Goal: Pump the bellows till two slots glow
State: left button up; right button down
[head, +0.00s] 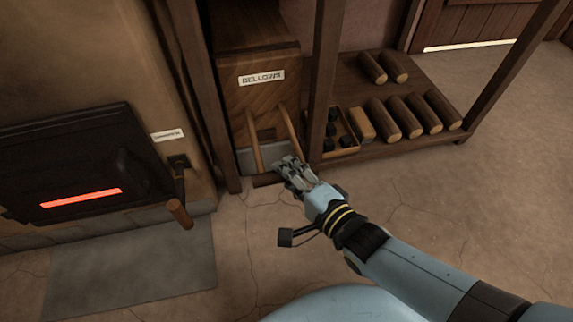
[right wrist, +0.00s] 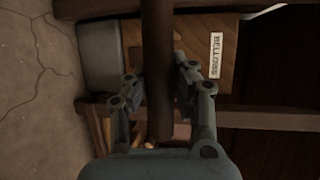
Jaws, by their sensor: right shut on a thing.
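The wooden bellows (head: 262,110) stands at top centre, with a white label reading BELLOWS. Two wooden side arms run down from it to a dark crossbar handle (head: 268,181) low at the front. My right gripper (head: 287,165) is at the right end of this handle. In the right wrist view the fingers close around the dark round handle (right wrist: 157,50), and the bellows label shows behind. A black furnace front (head: 95,150) is at the left, with one slot (head: 80,198) glowing orange-red; no second glowing slot shows. My left gripper is out of view.
A wooden shelf (head: 400,145) right of the bellows holds several logs (head: 412,118) and a box (head: 325,142) with dark lumps. A wooden-handled lever (head: 180,213) juts out beside the furnace. A grey slab (head: 130,268) lies before it. The floor at right is clear.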

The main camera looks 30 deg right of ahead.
jog(key=shift+s+f, duration=0.1)
jog(key=shift+f, duration=0.05)
jog(key=c, duration=1.1)
grip_release()
jog(key=shift+o, duration=0.2)
jog(key=v, duration=1.2)
